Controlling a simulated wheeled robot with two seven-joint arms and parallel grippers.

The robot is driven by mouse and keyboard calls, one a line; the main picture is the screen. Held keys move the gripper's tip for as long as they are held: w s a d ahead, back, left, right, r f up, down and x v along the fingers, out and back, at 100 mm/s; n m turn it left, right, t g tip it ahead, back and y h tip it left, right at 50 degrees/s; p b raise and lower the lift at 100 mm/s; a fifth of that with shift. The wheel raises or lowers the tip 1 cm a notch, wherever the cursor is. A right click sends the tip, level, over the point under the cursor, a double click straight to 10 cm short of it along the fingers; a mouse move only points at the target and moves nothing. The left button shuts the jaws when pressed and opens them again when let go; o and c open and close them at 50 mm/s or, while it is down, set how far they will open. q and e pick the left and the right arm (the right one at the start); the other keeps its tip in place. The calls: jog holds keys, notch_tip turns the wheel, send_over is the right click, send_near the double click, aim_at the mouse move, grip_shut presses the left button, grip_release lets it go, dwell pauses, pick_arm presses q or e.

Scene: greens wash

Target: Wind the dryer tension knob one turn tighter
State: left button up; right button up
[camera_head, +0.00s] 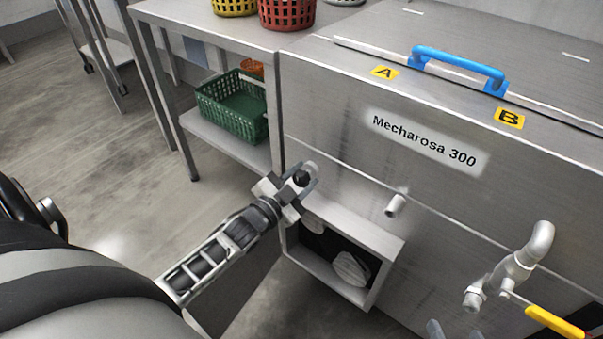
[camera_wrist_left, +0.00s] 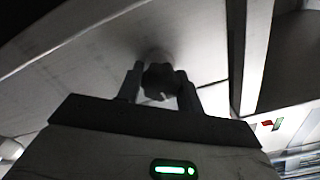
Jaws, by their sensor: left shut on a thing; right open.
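The tension knob is a small dark lobed knob (camera_head: 301,178) on the front face of the steel machine (camera_head: 330,140), near its left edge. In the left wrist view the knob (camera_wrist_left: 159,80) sits between the two fingers, close to the grey panel. My left gripper (camera_head: 303,181) is shut on the knob, with a finger on each side of it. It also shows in the left wrist view (camera_wrist_left: 160,86). The knob's turn angle cannot be read. My right gripper is not in either view.
Below the knob is an open compartment (camera_head: 392,262) with whitish parts inside. A short pipe stub (camera_head: 396,205), a bent tap pipe (camera_head: 540,240) and a yellow lever (camera_head: 555,322) stick out at right. A green basket (camera_head: 232,105) stands on the shelf at left.

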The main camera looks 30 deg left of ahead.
pick_arm(q)
jog(key=shift+m, duration=0.4)
pick_arm(e)
jog(key=shift+d+f, duration=0.1)
jog(key=shift+f, duration=0.05)
pick_arm(q)
jog(key=o, duration=1)
pick_arm(e)
jog(key=shift+w, duration=0.1)
